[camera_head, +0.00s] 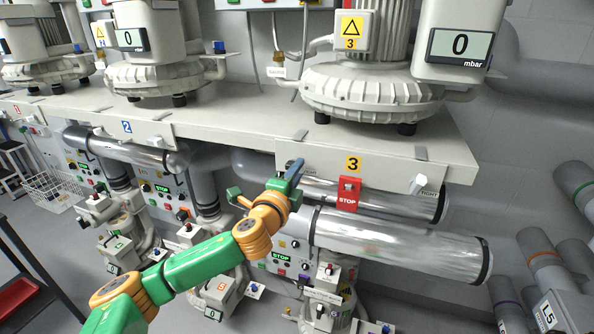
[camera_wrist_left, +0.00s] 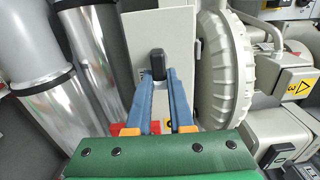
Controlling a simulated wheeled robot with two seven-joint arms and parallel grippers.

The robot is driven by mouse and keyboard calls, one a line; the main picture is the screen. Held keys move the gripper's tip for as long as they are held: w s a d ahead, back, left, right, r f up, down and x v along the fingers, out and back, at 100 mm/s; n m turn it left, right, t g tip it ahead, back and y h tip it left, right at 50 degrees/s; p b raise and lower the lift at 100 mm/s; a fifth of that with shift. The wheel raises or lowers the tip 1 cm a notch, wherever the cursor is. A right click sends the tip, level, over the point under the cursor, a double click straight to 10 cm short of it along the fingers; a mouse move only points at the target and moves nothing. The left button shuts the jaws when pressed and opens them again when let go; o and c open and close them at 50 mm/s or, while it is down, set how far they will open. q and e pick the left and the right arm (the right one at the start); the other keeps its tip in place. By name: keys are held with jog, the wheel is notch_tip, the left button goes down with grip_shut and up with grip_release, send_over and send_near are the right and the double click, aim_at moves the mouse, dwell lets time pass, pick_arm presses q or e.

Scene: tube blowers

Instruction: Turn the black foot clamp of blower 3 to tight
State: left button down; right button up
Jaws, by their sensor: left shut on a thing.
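Blower 3 (camera_head: 375,90) stands on the pale shelf, with its round ribbed housing also in the wrist view (camera_wrist_left: 225,65). My left gripper (camera_head: 294,168) reaches up to the shelf's front panel, left of the 3 label. In the left wrist view, the black foot clamp (camera_wrist_left: 158,62) is a dark upright knob on the pale panel. The blue fingertips of my left gripper (camera_wrist_left: 159,78) are shut on it, one on each side. In the head view the clamp is hidden behind the fingers. My right gripper is in neither view.
A red STOP plate (camera_head: 349,194) hangs right of my gripper. A pale block (camera_head: 418,184) beside a TIGHT marking sits farther right on the panel. Shiny pipes (camera_head: 400,247) run below the shelf. Control boxes with buttons (camera_head: 282,255) lie below my arm.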

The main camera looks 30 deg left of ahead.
pick_arm(q)
jog(key=c, duration=0.8)
grip_release()
jog(key=b+v, duration=0.2)
jog(key=v, duration=0.5)
jog(key=shift+b, duration=0.35)
